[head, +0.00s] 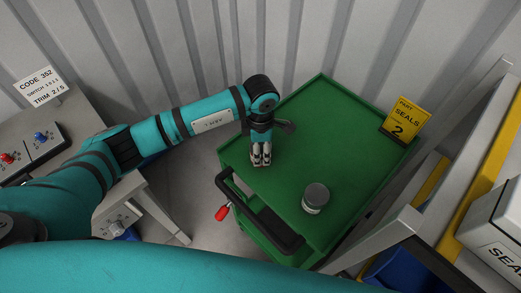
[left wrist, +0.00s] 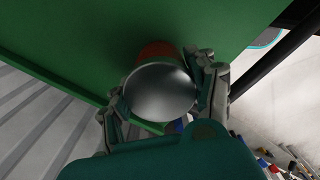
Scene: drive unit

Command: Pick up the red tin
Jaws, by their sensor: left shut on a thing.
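The red tin (left wrist: 157,50) shows in the left wrist view as a round metal lid with a strip of red side beyond it. My left gripper (left wrist: 160,88) has its fingers on both sides of the tin and is shut on it. I cannot tell whether the tin touches the cart top. My right gripper is not in view.
A grey-lidded tin with a pale label (head: 315,198) stands on the green cart (head: 310,125) near its handle (head: 262,215). A yellow "Part seals 2" sign (head: 408,120) stands at the cart's far right corner. A control desk (head: 50,135) is at left, a shelf frame at right.

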